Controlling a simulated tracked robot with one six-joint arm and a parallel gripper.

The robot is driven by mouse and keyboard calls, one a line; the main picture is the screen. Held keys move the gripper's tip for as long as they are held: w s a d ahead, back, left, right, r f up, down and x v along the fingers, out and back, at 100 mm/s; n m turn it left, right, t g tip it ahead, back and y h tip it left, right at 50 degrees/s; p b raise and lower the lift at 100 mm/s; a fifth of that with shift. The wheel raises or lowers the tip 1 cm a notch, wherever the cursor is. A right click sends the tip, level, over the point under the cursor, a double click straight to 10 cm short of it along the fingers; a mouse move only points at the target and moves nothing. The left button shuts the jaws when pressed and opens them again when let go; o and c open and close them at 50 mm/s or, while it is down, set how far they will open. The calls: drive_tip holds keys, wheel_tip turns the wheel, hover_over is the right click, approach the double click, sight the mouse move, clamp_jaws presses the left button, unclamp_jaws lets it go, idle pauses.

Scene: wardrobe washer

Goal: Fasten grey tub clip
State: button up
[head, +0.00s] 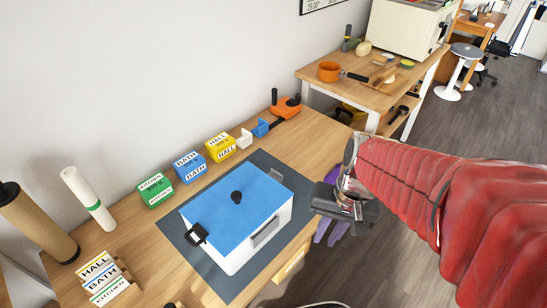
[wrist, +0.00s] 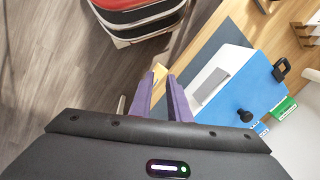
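The white tub (head: 234,257) stands on the table under a blue lid (head: 237,198) with a black knob (head: 236,197). A grey clip (head: 276,175) stands out at the lid's far right end; I cannot tell its exact angle. A black clip (head: 196,235) sticks out at the opposite, near left end and shows in the wrist view (wrist: 281,70). A flat grey piece (head: 265,233) is on the tub's long side wall. My gripper (head: 325,236), with purple fingers, is right of the tub, apart from it. In the wrist view its fingers (wrist: 161,77) are apart and empty.
The tub sits on a dark mat (head: 228,287) at the table's edge. Green (head: 155,191), blue (head: 189,166) and yellow (head: 219,147) label blocks line the wall side. An orange tool (head: 286,107) lies at the far end. Floor is open right of the table.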

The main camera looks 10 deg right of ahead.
drive_tip(key=w+a+f+m+y, duration=0.1)
drive_tip(key=a+f+m+y, duration=0.4)
drive_tip(key=f+m+y, duration=0.95)
drive_tip(key=w+d+m+t+h, duration=0.1)
drive_tip(key=w+m+t, duration=0.3)
drive_tip(key=m, duration=0.4)
drive_tip(key=w+d+m+t+h, duration=0.2)
drive_tip(key=w+d+m+t, duration=0.2)
drive_tip(key=m, duration=0.4)
drive_tip(key=w+d+m+t+h, duration=0.2)
drive_tip(key=w+m+t, duration=0.3)
drive_tip(key=m, duration=0.3)
drive_tip(key=shift+w+d+r+t, duration=0.3)
drive_tip(key=shift+w+d+t, duration=0.1)
drive_tip(key=shift+d, duration=0.25)
drive_tip(key=shift+w+d+r+m+h, duration=0.15)
drive_tip(key=shift+d+r+m+h, duration=0.1)
drive_tip(key=shift+m, duration=0.4)
drive_tip(key=shift+w+a, duration=0.1)
drive_tip(key=shift+x, duration=6.75)
drive_tip(key=shift+w+r, duration=0.1)
